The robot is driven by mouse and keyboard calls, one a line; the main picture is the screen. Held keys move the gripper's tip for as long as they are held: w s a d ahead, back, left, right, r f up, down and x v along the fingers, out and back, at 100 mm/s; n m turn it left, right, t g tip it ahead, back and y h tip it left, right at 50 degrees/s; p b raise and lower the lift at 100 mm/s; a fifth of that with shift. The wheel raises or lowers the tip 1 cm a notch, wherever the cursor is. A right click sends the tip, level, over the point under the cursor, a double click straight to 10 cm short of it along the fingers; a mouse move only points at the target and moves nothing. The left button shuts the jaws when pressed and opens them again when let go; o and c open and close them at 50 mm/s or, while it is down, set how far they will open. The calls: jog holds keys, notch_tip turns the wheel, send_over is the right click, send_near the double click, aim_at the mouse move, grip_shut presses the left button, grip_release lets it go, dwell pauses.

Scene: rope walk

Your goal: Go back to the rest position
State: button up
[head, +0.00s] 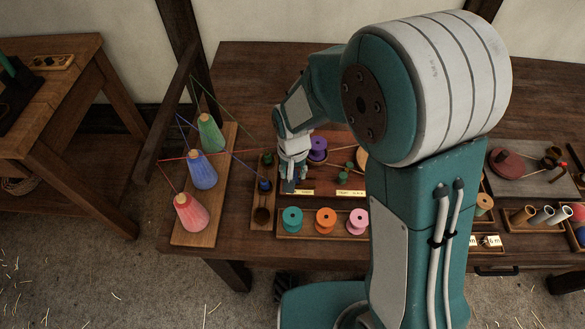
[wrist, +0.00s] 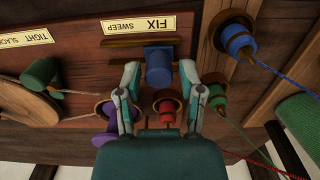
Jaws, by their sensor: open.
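My arm reaches over the wooden table (head: 245,70), and my gripper (head: 289,187) hangs above the table's left-middle part, beside the purple spool (head: 318,146). In the wrist view my gripper (wrist: 159,76) is open, with its two fingertips spread apart. A blue cylinder (wrist: 159,68) shows between the fingertips, by the FIX SWEEP label (wrist: 139,25). I see no finger closed on it; its depth relative to the tips is hard to tell. My arm hides part of the table's middle.
Three thread cones, green (head: 210,132), blue (head: 202,170) and red (head: 191,212), stand on a board at the left. Teal (head: 292,219), orange (head: 326,221) and pink (head: 358,221) spools sit in a front tray. A dark post (head: 181,50) rises behind the table.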

jog(key=shift+d, duration=0.1)
jog(key=shift+d, duration=2)
jog(key=shift+a, duration=0.3)
notch_tip(320, 180, up, 7)
dwell(0.4)
jog(key=s+d+r+t, duration=0.5)
jog(key=s+d+r, duration=0.8)
jog(key=r, duration=0.4)
jog(key=shift+s+d+t, duration=0.3)
jog(key=shift+s, duration=0.2)
